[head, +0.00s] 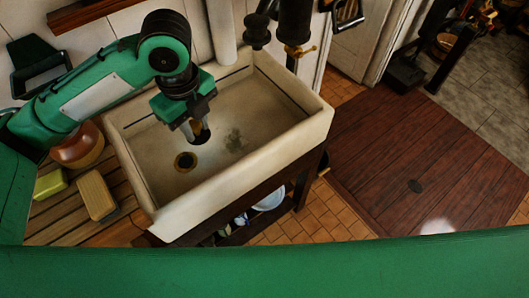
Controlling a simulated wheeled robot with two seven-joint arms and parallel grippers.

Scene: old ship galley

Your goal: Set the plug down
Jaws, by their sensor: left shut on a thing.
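My left gripper (195,131) hangs over the basin of a cream stone sink (305,122), fingers pointing down. It is shut on a small plug (202,137), dark with a brass-coloured part, and the fingers hide some of it. The plug appears above the sink floor; its exact height cannot be told. The round drain hole (185,161), dark with a brass-like rim, shows in the sink floor just below and left of the plug in the picture. My right gripper is not in view.
A slatted wooden drainboard (62,222) left of the sink holds a reddish-brown pot (79,148), a yellow-green block (50,185) and a wooden brush or block (97,195). Dark taps and pipes (293,25) stand behind the sink. Sink walls surround the gripper.

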